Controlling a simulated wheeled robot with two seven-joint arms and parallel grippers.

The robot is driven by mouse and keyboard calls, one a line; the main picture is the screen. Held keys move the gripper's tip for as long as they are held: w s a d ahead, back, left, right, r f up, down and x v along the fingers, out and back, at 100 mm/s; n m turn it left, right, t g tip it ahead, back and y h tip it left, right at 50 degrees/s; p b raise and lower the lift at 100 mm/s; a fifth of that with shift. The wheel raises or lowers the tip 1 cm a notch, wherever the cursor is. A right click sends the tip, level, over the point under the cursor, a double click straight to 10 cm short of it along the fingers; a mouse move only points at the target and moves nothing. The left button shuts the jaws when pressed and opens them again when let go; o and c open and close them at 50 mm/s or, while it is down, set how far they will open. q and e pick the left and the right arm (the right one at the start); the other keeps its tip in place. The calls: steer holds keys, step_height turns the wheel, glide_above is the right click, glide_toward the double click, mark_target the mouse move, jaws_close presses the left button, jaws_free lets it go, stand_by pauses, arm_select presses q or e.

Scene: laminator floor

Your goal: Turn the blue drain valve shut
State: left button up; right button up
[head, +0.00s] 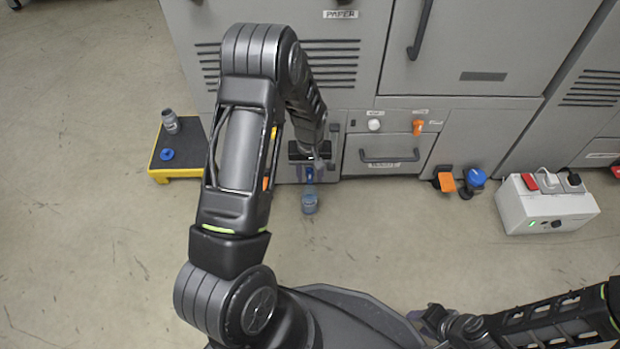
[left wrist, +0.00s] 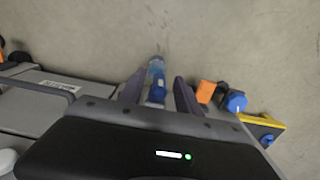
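A small blue part, which looks like the drain valve handle (head: 309,174), is low on the grey machine's front, partly hidden by my arm in the head view. It also shows in the left wrist view (left wrist: 158,93). A translucent blue bottle or cup (head: 310,204) is just in front of it. My left gripper (head: 312,163) is at the machine front above the handle. In the left wrist view its fingers (left wrist: 159,91) stand apart on either side of the blue part, with gaps visible. My right gripper (head: 437,320) is low at the right, its fingers unclear.
Orange and blue parts (head: 476,177) jut out low right of the drawer (head: 390,155); a similar blue knob (left wrist: 235,100) shows in the left wrist view. A yellow-edged step (head: 178,175) stands left, a white power box (head: 545,210) right. Foreground floor is partly clear.

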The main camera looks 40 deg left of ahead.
arm_select(q)
steer(key=shift+f, duration=0.4)
steer(key=shift+c, duration=0.4)
jaws_close()
